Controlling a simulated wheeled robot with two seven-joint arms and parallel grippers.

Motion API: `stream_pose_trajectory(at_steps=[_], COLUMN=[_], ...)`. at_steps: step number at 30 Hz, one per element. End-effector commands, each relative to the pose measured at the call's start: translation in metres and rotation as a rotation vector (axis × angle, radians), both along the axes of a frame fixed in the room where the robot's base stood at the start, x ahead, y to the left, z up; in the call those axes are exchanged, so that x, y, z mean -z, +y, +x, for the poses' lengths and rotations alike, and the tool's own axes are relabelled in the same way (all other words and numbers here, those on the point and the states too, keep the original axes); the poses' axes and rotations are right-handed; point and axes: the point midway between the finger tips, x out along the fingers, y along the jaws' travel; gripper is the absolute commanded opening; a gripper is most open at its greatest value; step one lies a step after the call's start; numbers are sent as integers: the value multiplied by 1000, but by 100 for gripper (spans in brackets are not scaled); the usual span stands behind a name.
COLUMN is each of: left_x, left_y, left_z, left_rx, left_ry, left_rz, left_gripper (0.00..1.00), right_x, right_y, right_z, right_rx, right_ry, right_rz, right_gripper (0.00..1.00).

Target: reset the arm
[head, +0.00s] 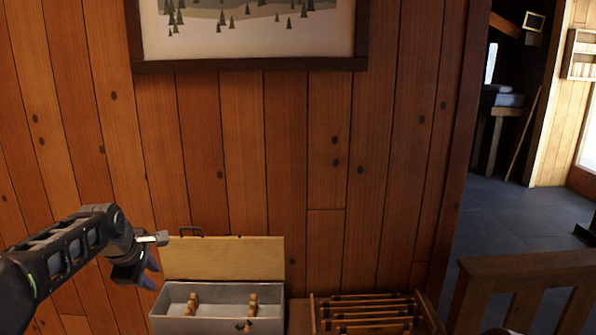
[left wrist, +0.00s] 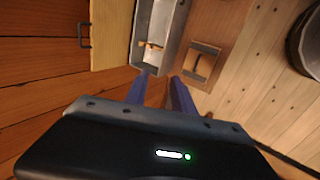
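My left gripper (head: 150,275) is raised at the left, in front of the wall and beside the left end of an open grey box (head: 185,326). Its two bluish fingers (left wrist: 160,92) stand apart in the left wrist view, with nothing seen between them. The box has a raised pale wooden lid (head: 222,258). Inside are a turned wooden spool (head: 193,303) at the left and another spool (head: 252,304) at the right. The grey box (left wrist: 140,42) also shows beyond the fingers in the left wrist view. My right gripper is not in view.
A slatted wooden rack (head: 368,312) stands right of the box. A plank wall (head: 290,180) with a framed picture (head: 250,30) rises behind. A wooden railing (head: 525,268) is at the right. A dark round container (left wrist: 306,42) shows in the left wrist view.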

Motion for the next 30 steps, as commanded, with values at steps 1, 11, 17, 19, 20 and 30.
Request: stream_pose_trajectory(at_steps=[1, 11, 17, 19, 20, 30], left_x=[-1, -4, 41, 66, 78, 280], left_y=[0, -6, -41, -57, -64, -166], left_z=[1, 23, 32, 31, 29, -70], left_rx=[27, 237, 469, 553, 589, 1066], left_ry=[-4, -117, -172, -178, -180, -125], left_rz=[17, 157, 276, 313, 327, 443], left_gripper=[30, 30, 30, 30, 30, 30], right_x=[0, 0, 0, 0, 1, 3], right_y=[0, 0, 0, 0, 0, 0], right_z=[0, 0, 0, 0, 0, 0], right_rx=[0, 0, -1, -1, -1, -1], right_ry=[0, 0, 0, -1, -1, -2], right_rz=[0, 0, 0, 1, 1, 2], right_gripper=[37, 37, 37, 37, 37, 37])
